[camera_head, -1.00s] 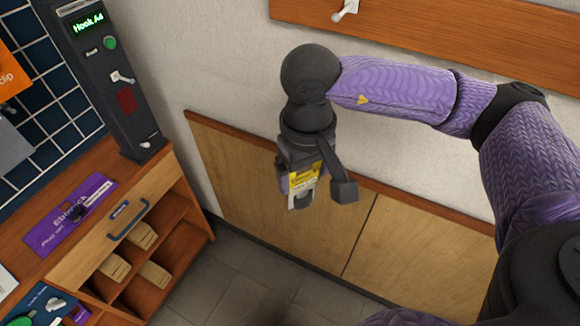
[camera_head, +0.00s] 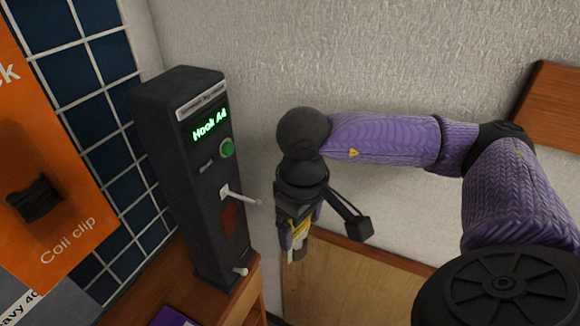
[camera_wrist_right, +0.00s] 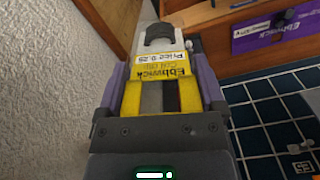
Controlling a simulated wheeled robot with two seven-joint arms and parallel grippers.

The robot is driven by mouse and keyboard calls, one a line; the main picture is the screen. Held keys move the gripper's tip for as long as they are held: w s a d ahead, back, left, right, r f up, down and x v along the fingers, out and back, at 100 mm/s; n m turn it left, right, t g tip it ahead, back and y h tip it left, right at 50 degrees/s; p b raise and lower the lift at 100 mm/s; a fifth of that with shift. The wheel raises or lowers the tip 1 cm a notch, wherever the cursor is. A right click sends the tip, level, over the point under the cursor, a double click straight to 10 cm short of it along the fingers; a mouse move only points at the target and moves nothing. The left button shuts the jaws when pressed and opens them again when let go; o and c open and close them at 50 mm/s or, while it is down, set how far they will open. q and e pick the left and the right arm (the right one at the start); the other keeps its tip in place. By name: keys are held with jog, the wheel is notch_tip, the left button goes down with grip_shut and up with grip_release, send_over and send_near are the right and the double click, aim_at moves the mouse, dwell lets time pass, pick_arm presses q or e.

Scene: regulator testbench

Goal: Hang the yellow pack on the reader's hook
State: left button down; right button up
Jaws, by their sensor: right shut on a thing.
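The yellow pack (camera_head: 299,228) is held in my right gripper (camera_head: 297,240), which is shut on it. In the right wrist view the yellow pack (camera_wrist_right: 160,68) sits between the jaws, with a price label and a grey top end. The reader (camera_head: 195,170) is a dark upright post left of my right gripper, its green display reading "Hook A4". Its hook (camera_head: 240,197) is a pale prong sticking out of the front toward the right. The pack is apart from the hook, to its right and a little lower. My left gripper is not in view.
The reader stands on a wooden counter (camera_head: 150,285) and has a green button (camera_head: 227,148) above the hook and a small pale knob (camera_head: 241,271) low down. An orange "Coil clip" card (camera_head: 60,190) is at left before blue tiles. A textured wall is behind.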

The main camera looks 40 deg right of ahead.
aim_at(247, 199)
jog(key=shift+w+a, duration=0.1)
jog(key=shift+w, duration=0.25)
jog(key=shift+w+a+f, duration=0.1)
jog(key=shift+w+a, duration=0.4)
jog(key=shift+w, duration=0.65)
jog(key=shift+w+a+f, duration=0.1)
jog(key=shift+w+a, duration=0.4)
jog(key=shift+w, duration=0.7)
jog(key=shift+w+a+f, duration=0.1)
jog(key=shift+w+a, duration=0.4)
jog(key=shift+w, duration=0.65)
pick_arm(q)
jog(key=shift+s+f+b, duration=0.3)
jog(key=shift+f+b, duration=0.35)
pick_arm(e)
jog(key=shift+w+a+f, duration=0.2)
jog(key=shift+w+f, duration=0.2)
jog(key=shift+w, duration=0.2)
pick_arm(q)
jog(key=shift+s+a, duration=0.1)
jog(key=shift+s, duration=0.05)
pick_arm(e)
jog(key=o, duration=1)
jog(key=shift+c, duration=0.2)
